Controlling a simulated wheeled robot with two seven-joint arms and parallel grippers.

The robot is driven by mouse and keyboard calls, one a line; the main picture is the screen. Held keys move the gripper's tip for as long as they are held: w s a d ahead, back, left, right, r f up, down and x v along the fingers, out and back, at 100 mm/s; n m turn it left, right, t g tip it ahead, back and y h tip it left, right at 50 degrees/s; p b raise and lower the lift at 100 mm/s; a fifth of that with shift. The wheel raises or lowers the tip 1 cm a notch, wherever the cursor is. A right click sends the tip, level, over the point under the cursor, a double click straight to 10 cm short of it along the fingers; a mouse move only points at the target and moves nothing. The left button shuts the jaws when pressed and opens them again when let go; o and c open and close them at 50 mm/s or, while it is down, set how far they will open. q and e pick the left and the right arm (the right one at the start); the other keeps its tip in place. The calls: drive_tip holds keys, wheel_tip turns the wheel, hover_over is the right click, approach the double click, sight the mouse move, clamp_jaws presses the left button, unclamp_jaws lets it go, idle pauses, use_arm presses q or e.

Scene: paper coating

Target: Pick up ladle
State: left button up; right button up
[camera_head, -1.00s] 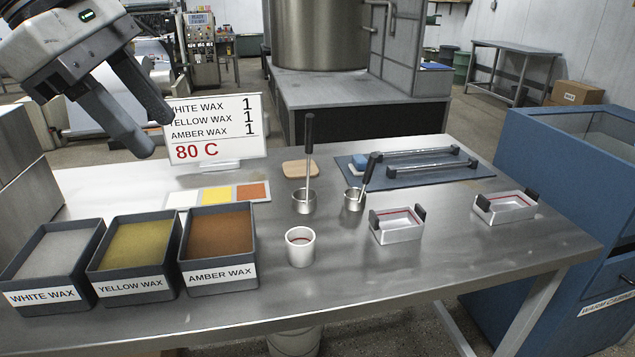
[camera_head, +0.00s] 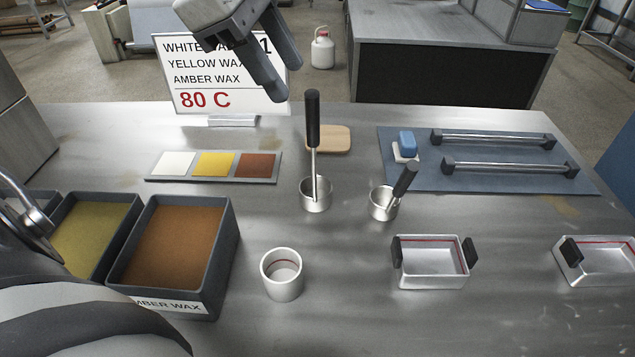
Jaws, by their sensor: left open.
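The ladle (camera_head: 314,168) has a small round metal bowl on the table and a long upright handle with a black grip. Beside it on the right, a similar metal cup (camera_head: 382,204) has a shorter black handle leaning to the right. My left gripper (camera_head: 284,82) is open and empty at the top, its two dark fingers pointing down and right. In the picture it is just left of the top of the ladle's grip, apart from it. My right gripper is not in view.
A white cup (camera_head: 282,274) stands in front of the ladle. Metal trays (camera_head: 431,283) stand at right and wax bins (camera_head: 230,235) at left. A sign (camera_head: 190,100), wooden board (camera_head: 340,139) and blue mat (camera_head: 400,180) lie farther back.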

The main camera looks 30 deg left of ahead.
sight(318, 136)
use_arm(q)
drive_tip(key=x, duration=0.8)
drive_tip(key=shift+w+d+f, duration=0.2)
drive_tip(key=shift+d+f, duration=0.05)
drive_tip(key=shift+d, duration=0.15)
clamp_jaws()
